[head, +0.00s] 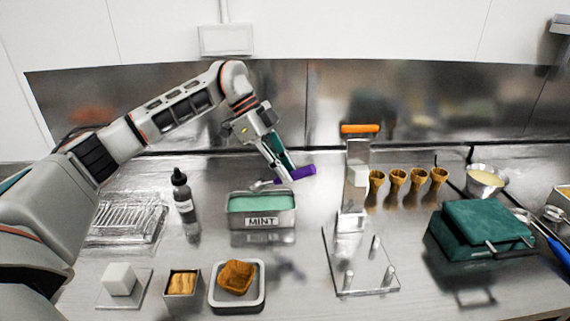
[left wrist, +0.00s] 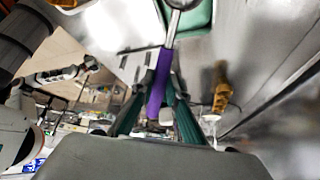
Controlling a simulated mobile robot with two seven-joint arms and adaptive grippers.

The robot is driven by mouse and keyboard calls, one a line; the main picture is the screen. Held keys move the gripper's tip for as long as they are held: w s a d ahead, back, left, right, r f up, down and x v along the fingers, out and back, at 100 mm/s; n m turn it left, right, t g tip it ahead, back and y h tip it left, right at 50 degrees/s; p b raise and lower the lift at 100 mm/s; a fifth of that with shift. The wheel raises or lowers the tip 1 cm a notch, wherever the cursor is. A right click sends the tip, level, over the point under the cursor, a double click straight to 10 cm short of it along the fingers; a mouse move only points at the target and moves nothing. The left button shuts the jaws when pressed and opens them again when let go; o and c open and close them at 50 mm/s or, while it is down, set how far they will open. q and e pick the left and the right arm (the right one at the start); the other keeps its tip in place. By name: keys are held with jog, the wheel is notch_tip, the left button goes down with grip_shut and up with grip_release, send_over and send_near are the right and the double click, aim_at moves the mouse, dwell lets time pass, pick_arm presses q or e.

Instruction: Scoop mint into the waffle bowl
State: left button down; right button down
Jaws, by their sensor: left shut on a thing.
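My left gripper (head: 284,173) is shut on the purple handle of a scoop (head: 300,173), above and behind the mint tub. In the left wrist view the purple handle (left wrist: 158,85) lies between the green fingers, with the round metal scoop head beyond it. The metal tub labelled MINT (head: 262,221) holds pale green ice cream (head: 262,201); the scoop head is just above its back edge. The brown waffle bowl (head: 237,277) sits in a square white-rimmed tray at the front, left of the tub's middle. My right gripper is not in view.
A dark bottle (head: 184,192) and wire rack (head: 125,222) stand left of the tub. A white cube (head: 119,279) and small tin (head: 182,283) are front left. A clear stand (head: 360,262), several cones (head: 397,177) and a green waffle iron (head: 483,228) are right.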

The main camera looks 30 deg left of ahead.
aim_at(281, 183)
pick_arm(q)
jog(key=shift+a+f, duration=0.2)
jog(key=shift+f, duration=0.45)
jog(key=shift+a+f, duration=0.15)
jog(key=shift+f, duration=0.5)
jog(key=shift+a+f, duration=0.2)
jog(key=shift+f, duration=0.25)
jog(key=shift+a+f, duration=0.2)
jog(key=shift+f, duration=0.25)
jog(key=shift+s+a, duration=0.1)
jog(key=shift+a, duration=2.2)
jog(key=shift+d+f+y, duration=0.25)
jog(key=shift+d+y, duration=0.2)
jog(key=shift+y, duration=0.15)
jog(key=shift+d+r, duration=0.15)
jog(key=shift+r, duration=0.4)
jog(key=shift+d+r, duration=0.15)
jog(key=shift+r, duration=0.35)
jog(key=shift+d+r, duration=0.35)
jog(key=shift+r, duration=0.4)
jog(key=shift+d+r+y, duration=0.25)
jog(key=shift+d+y, duration=1.05)
jog(key=shift+y, duration=0.1)
jog(key=shift+d+y, duration=0.4)
jog(key=shift+y, duration=0.2)
